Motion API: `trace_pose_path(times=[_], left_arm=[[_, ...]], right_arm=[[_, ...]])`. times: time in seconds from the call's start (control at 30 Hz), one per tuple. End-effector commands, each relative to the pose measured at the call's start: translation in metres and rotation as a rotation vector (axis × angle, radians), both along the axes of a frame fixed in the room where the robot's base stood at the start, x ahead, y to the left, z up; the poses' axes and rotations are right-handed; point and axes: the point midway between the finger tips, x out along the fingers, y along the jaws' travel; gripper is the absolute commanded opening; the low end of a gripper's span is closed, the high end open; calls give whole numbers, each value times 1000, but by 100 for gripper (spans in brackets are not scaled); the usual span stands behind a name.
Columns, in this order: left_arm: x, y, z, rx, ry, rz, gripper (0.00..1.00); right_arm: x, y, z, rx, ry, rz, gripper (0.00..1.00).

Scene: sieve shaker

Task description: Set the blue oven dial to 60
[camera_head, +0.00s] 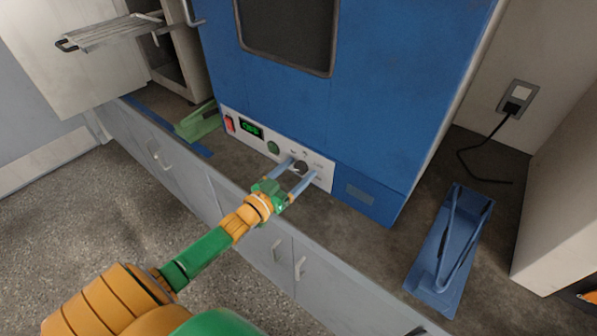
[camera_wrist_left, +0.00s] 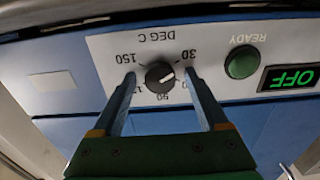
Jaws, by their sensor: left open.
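The blue oven (camera_head: 370,90) stands on the counter with a white control panel (camera_head: 325,181) low on its front. The dial is a black round knob (camera_head: 300,167) on this panel. In the left wrist view the dial (camera_wrist_left: 160,77) shows upside down, with 30, 150 and DEG C readable around it; other numbers are partly hidden. A light mark shows on the knob, but its exact setting is hard to read. My left gripper (camera_head: 302,165) is open, with one finger on each side of the dial; contact is not clear. My right gripper is not in view.
The display (camera_wrist_left: 291,78) reads OFF, beside the green READY button (camera_wrist_left: 241,62). A red switch (camera_head: 229,124) is at the panel's left end. A blue holder (camera_head: 433,272) stands on the counter at right, a green one (camera_head: 199,122) at left. A black cord (camera_head: 463,158) runs behind.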

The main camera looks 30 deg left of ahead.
Motion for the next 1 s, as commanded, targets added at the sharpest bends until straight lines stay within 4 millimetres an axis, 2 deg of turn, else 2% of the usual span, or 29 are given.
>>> trace_pose_path(times=[0.2,0.27,0.5,0.77,1.0], left_arm=[[1,0,-1,0,1,0,77],[1,0,-1,0,1,0,64],[0,0,-1,0,2,0,0],[0,0,0,21,-1,1,0],[0,0,0,144,-9,1,0]], right_arm=[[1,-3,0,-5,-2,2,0],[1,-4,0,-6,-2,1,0],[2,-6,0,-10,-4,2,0],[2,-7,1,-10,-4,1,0],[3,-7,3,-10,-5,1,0]])
